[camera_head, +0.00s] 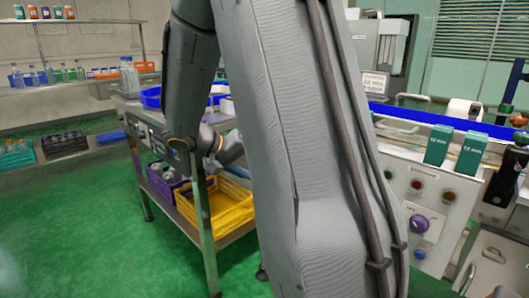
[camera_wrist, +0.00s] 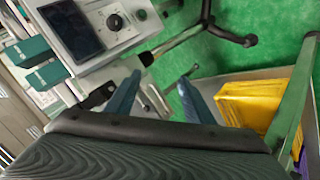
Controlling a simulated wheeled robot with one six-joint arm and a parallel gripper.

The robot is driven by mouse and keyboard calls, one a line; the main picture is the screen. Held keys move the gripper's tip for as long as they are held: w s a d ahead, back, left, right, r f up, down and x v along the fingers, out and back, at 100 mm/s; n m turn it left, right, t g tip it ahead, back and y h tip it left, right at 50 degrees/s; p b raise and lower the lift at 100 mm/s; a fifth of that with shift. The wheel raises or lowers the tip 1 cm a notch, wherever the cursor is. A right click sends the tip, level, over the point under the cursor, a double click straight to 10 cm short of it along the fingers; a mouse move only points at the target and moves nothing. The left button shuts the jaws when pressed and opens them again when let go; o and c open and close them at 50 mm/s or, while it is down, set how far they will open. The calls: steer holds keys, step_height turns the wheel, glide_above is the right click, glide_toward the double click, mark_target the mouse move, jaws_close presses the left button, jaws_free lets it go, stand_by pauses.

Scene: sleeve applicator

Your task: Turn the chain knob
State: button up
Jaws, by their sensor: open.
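In the wrist view my gripper (camera_wrist: 160,77) is open, with its two blue fingers spread and nothing between them. A black round knob (camera_wrist: 115,22) sits on a light grey panel with a dark screen, up and left of the fingertips and apart from them. In the head view a purple knob (camera_head: 419,223) sits on the white control panel (camera_head: 440,190) at the right, below several small buttons. I cannot read a label that tells which knob is the chain knob.
A yellow crate (camera_head: 237,208) stands on a cart's lower shelf, left of my arm; it shows at the right in the wrist view (camera_wrist: 250,102). Green boxes (camera_head: 471,152) stand on the machine's edge. Green floor (camera_head: 95,225) is clear at the left.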

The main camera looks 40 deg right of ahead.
steer(key=w+d+r+m+t+h+b, duration=0.1)
steer(key=w+d+m+h+b, duration=0.25)
steer(key=w+d+b, duration=0.35)
steer(key=w+d+r+m+t+h+b, duration=0.1)
steer(key=w+d+m+h+b, duration=0.3)
steer(key=w, duration=0.5)
steer(key=d+n+b, duration=0.1)
steer(key=d+b, duration=0.1)
steer(key=d, duration=0.5)
steer(key=shift+w+d+f+t, duration=0.2)
steer(key=shift+w+d+t, duration=0.05)
steer(key=shift+d+t, duration=0.1)
steer(key=shift+c, duration=0.2)
steer(key=shift+n, duration=0.25)
steer(key=c, duration=1)
